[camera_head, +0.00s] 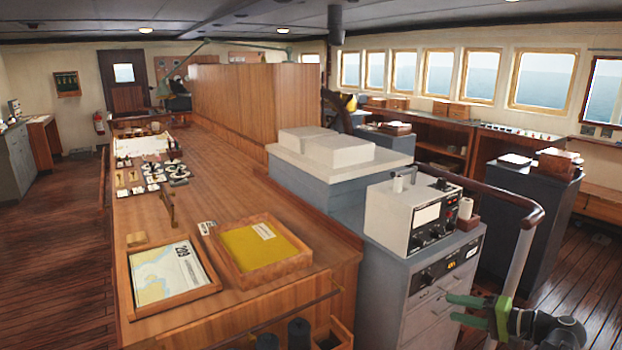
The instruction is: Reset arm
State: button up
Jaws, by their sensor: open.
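My gripper (455,309) shows at the bottom right of the head view.
A grey cabinet (385,290) carries a white instrument box (408,215). A brown handrail (485,187) curves above my gripper. A long wooden counter (205,225) holds a yellow folder tray (258,248) and a framed chart (165,275). Open floor (65,235) lies at left.

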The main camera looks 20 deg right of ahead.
jog(key=w+a+f+n+g+p, duration=0.1)
jog(key=w+a+f+n+g, duration=0.3)
jog(key=a, duration=0.8)
jog(key=w+a+f+n+g+p, duration=0.1)
jog(key=w+a+f+g, duration=0.45)
jog(key=a, duration=0.65)
jog(key=a+f+n+g+h+p, duration=0.1)
jog(key=a+n+g+h, duration=0.1)
jog(key=a, duration=0.7)
jog(key=a+f+n+g+h+p, duration=0.1)
jog(key=a+f+n+h, duration=0.1)
jog(key=a, duration=0.7)
jog(key=shift+w+n+g+h, duration=0.15)
jog(key=shift+n+g+h, duration=0.2)
jog(key=shift+n+h, duration=0.65)
jog(key=shift+a, duration=0.1)
